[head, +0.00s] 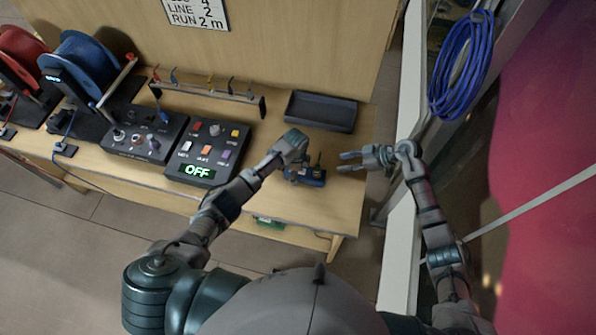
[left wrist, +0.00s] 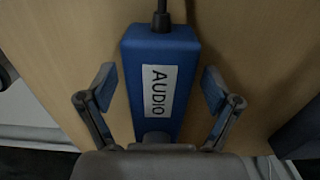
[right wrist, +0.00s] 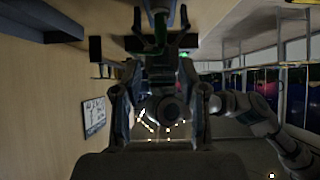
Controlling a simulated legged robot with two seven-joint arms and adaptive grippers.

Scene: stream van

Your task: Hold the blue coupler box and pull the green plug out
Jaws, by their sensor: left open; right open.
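The blue coupler box (head: 314,178) sits on the bench near its front right part. In the left wrist view the box (left wrist: 187,62) has a white AUDIO label, and a dark cable leaves its top end. My left gripper (left wrist: 157,90) is open, with one finger on each side of the box and gaps between. In the head view its hand covers part of the box. My right gripper (head: 346,162) is open and empty, just right of the box, fingers pointing left. A green piece (right wrist: 160,27) shows in the right wrist view, probably the plug, partly hidden by dark gripper parts.
A black tray (head: 320,112) lies behind the box. Left of it are a control panel with an OFF display (head: 208,152), a cable rack (head: 208,92) and a blue cable reel (head: 80,65). A post and glass stand close on the right, with a blue cable coil (head: 462,70).

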